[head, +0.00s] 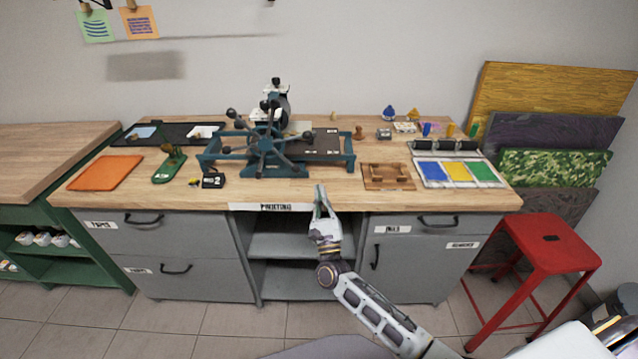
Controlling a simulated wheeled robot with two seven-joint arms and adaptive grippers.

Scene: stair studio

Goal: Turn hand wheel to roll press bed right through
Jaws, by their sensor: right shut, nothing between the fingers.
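The printing press stands on the wooden bench, with a teal frame and a dark flat press bed (322,145) that sticks out to the right of the roller. The spoked hand wheel (266,143), teal with dark round knobs, faces me at the press's front left. My right gripper (320,196) is shut and empty at the bench's front edge, below and to the right of the hand wheel and apart from it. My left gripper is not in view.
An orange sheet (106,173) and a green tool (170,164) lie left of the press. A wooden block frame (387,177) and a colour ink tray (458,172) lie right. A red stool (553,255) stands at the bench's right front. The bench strip before the press is mostly clear.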

